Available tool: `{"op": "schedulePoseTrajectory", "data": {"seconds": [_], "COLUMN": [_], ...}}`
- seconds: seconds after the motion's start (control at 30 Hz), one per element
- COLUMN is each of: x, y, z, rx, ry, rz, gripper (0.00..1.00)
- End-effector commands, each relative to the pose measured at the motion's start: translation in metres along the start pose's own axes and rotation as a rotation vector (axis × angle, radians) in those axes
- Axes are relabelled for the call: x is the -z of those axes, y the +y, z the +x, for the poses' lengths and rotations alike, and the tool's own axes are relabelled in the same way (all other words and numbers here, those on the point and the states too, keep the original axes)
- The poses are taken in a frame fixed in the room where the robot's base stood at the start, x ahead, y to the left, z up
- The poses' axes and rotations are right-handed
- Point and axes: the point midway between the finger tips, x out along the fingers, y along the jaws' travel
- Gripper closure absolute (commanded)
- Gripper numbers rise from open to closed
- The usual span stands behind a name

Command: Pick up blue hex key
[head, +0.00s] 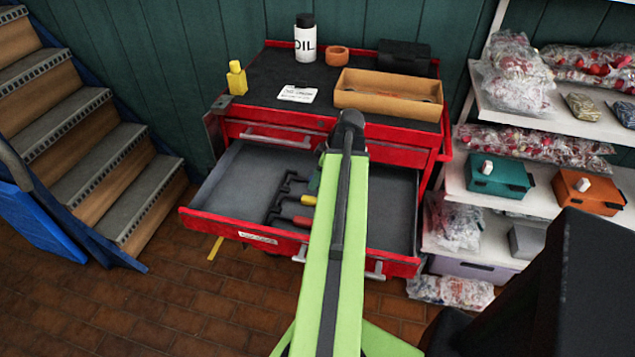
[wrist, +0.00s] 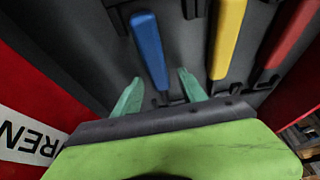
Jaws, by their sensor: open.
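The blue hex key (wrist: 149,48) shows by its handle in the wrist view, at upper centre, in a dark holder. In the head view I do not make it out; my green arm covers part of the drawer. My gripper (wrist: 160,84) is open, with two green fingers on either side of the line of the blue handle's lower end. I cannot tell how far the fingers are above it. A yellow-handled key (wrist: 228,35) and a red-handled key (wrist: 289,35) lie to its right. In the head view, the yellow key (head: 308,200) and red key (head: 303,221) lie in the drawer.
The open red drawer (head: 213,226) juts from a red cabinet. On its top stand an oil bottle (head: 305,42), a yellow bottle (head: 237,80) and a wooden tray (head: 390,104). Shelves with bagged goods (head: 515,75) are at right, stairs (head: 95,150) at left. The drawer's left part is bare.

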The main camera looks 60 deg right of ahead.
Motion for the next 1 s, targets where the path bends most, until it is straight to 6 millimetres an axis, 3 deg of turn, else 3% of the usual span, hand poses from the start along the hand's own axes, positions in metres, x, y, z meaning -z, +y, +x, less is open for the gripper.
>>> {"op": "schedulePoseTrajectory", "data": {"seconds": [0.3,0.7,1.0], "x": [-0.0002,-0.0001,0.0], "y": [-0.0001,-0.0001,-0.0001], "z": [0.0011,0.0012,0.0012], "rx": [0.0,0.0,0.0], "ry": [0.0,0.0,0.0], "rz": [-0.001,-0.001,-0.001], "gripper": [0.51,1.0,1.0]}}
